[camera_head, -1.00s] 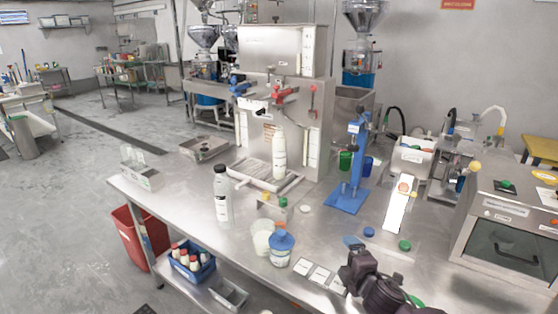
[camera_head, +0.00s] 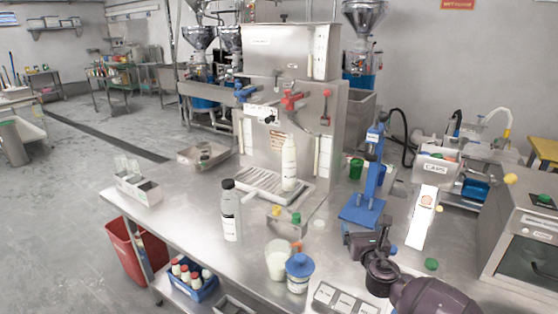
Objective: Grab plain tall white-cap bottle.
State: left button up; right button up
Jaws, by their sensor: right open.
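The plain tall white-cap bottle (camera_head: 289,165) stands upright on the drip tray of the steel machine, near the centre of the head view. It is white all over. My right gripper (camera_head: 352,238) is dark and comes in from the lower right. It is open and empty, above the table to the right of and nearer than the bottle, clearly apart from it. My left gripper is not in view.
A black-cap bottle (camera_head: 231,212) stands left of the drip tray (camera_head: 262,186). A white cup (camera_head: 278,262) and a blue-lidded jar (camera_head: 299,273) stand at the front edge. A blue press (camera_head: 366,190) stands to the right. The steel machine (camera_head: 285,95) rises behind the bottle.

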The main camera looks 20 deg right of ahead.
aim_at(288, 150)
jog(key=i+j, duration=0.15)
jog(key=i, duration=0.2)
jog(key=i+j, duration=0.2)
jog(key=i, duration=0.15)
jog(key=i+j, duration=0.15)
jog(key=i, duration=0.2)
